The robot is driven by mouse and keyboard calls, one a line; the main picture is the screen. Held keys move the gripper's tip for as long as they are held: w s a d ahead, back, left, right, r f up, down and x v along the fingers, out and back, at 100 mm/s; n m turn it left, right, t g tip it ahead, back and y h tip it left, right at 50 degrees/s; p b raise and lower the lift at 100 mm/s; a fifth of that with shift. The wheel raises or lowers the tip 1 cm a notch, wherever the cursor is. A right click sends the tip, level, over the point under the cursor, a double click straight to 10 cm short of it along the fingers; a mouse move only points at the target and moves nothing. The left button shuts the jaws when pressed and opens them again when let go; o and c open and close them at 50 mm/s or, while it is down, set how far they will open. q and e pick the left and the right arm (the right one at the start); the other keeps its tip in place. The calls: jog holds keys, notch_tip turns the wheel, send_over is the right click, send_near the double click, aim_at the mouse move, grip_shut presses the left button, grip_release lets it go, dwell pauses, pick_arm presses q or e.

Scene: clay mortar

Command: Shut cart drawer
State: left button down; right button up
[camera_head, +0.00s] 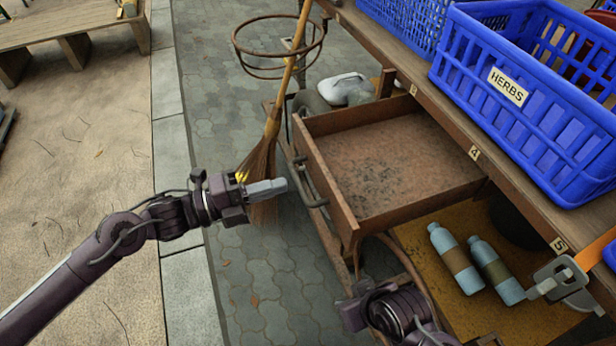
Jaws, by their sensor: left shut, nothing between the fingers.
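The cart drawer (385,170) is a rusty brown open box, pulled out from under the cart top on the left side. It looks empty inside. A dark handle (309,183) is on its front face. My left gripper (283,186) is shut and empty, its fingertips pointing right, a short way left of the handle in the picture. I cannot tell whether it touches the handle. My right arm comes in at the bottom right, below the drawer; a grey gripper-like part (562,284) shows at the right edge, and its finger state is unclear.
A blue crate labelled HERBS (540,95) stands on the cart top (455,125). Two bottles (455,258) lie on the lower shelf (430,315). A straw broom (262,165) leans beside the cart, near my left gripper, below a metal ring (240,45).

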aim_at(322, 174)
pick_arm(q)
jog(key=x, duration=0.7)
pick_arm(e)
jog(key=shift+w+a, duration=0.15)
jog(key=shift+a, duration=0.3)
pick_arm(q)
jog(key=shift+f+b, duration=0.1)
jog(key=shift+b, duration=0.2)
pick_arm(e)
jog(key=shift+t, duration=0.3)
